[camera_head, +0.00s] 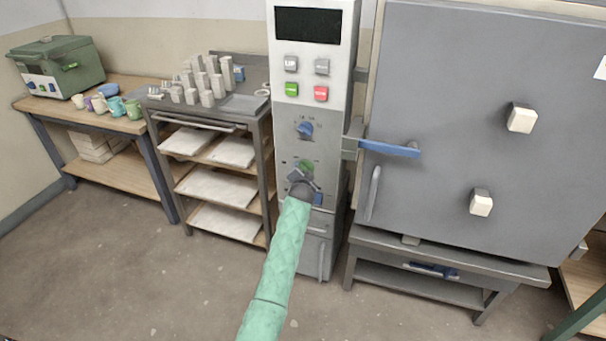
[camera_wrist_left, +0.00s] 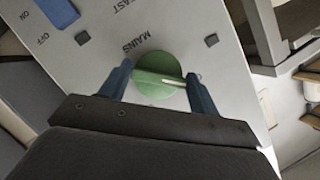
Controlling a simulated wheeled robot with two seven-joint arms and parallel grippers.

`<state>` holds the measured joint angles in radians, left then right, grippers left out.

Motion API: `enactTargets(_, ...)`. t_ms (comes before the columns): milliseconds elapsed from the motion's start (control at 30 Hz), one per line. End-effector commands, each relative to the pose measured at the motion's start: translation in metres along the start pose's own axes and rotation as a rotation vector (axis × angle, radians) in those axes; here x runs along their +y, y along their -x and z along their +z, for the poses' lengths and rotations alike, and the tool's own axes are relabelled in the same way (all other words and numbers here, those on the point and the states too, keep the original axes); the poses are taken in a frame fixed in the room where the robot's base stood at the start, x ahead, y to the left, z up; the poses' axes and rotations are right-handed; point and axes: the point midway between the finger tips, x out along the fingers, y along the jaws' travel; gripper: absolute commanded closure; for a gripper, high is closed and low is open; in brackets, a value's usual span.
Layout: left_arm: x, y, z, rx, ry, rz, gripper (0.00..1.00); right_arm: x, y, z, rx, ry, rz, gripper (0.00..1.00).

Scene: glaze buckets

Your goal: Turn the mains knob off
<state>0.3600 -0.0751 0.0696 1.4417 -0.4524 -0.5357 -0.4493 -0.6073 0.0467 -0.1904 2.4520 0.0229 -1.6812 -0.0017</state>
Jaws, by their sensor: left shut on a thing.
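The green round mains knob (camera_wrist_left: 150,70) is on the grey control panel (camera_wrist_left: 105,52), beside the word MAINS in the left wrist view. A pale pointer line on it points right in that view. My left gripper (camera_wrist_left: 159,72) has one dark finger on each side of the knob and is shut on it. In the head view the knob (camera_head: 306,165) shows just above my left gripper (camera_head: 302,180), whose wrist partly covers the lower panel. My right gripper is not in view.
A blue dial (camera_head: 305,130) and coloured buttons (camera_head: 321,93) are higher on the panel. A blue switch (camera_wrist_left: 58,12) is near the knob. The kiln door (camera_head: 440,130) with its blue handle (camera_head: 390,149) stands right. A shelf rack (camera_head: 268,165) stands left; the floor (camera_head: 150,280) is clear.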

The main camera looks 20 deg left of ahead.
Motion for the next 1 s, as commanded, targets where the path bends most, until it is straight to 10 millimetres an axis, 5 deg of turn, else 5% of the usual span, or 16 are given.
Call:
enactTargets(133, 0.001, 0.000, 0.002, -0.003, 0.000, 0.002, 0.17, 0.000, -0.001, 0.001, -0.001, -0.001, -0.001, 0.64)
enactTargets(533, 0.001, 0.006, 0.002, -0.001, 0.000, 0.000, 0.16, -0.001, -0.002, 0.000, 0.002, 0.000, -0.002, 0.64)
enactTargets(1000, 0.001, 0.069, 0.002, -0.002, 0.000, 0.000, 0.16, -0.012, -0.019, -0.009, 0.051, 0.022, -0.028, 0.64)
